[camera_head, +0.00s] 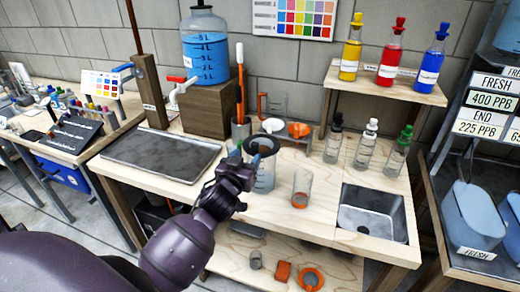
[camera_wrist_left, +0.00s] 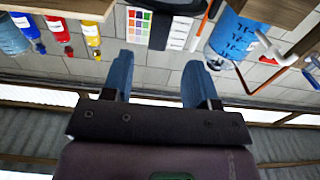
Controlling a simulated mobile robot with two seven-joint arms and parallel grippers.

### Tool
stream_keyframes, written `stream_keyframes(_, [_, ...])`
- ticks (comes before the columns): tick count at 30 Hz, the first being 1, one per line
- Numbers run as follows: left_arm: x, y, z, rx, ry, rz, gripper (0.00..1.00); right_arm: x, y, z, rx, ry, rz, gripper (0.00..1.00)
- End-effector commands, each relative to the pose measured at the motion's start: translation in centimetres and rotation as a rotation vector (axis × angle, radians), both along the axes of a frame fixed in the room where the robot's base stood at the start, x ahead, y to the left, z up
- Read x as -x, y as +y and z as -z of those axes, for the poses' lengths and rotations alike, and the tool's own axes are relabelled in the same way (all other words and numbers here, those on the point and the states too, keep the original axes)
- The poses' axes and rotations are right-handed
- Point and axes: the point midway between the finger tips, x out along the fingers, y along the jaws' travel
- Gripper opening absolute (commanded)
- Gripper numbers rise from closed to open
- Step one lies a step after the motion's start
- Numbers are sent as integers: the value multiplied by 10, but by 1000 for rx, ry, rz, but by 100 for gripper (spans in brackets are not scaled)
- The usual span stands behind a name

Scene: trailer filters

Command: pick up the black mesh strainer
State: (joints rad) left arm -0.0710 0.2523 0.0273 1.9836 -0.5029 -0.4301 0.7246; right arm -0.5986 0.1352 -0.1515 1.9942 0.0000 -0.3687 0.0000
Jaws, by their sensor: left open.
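A round black-rimmed piece with a greyish middle (camera_head: 263,145), which looks like the black mesh strainer, shows just past my left gripper (camera_head: 246,160) over the workbench. The gripper's blue fingers are close to its near side, and I cannot tell whether they touch it. In the left wrist view the blue fingers (camera_wrist_left: 158,80) stand wide apart with nothing clamped between them. A dark shape (camera_wrist_left: 178,30) shows beyond them, cut off by the frame edge; I cannot tell if it is the strainer. My right gripper is not in view.
A measuring beaker (camera_head: 264,178) stands under the black ring. A clear orange-based cup (camera_head: 301,188) is to its right, before a sink (camera_head: 372,215). A metal tray (camera_head: 160,154) lies left, and a water jug (camera_head: 205,55) stands behind. Bottles with dark, white and green caps (camera_head: 366,145) stand right.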

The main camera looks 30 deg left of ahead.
Motion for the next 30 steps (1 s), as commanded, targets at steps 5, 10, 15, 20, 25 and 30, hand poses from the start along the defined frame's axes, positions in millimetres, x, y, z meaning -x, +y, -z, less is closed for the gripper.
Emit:
stream_keyframes(5, [-14,4,0,-1,1,0,53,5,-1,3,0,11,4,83])
stream_keyframes(10, [-26,5,1,-1,0,0,53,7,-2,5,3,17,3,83])
stream_keyframes(15, [-49,8,3,-3,0,1,53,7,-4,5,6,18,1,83])
stream_keyframes(20, [-64,12,4,-3,2,0,53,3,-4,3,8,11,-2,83])
stream_keyframes(25, [-67,13,4,-1,1,0,53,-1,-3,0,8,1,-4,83])
stream_keyframes(30, [-67,13,4,-1,1,0,46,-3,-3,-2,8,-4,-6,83])
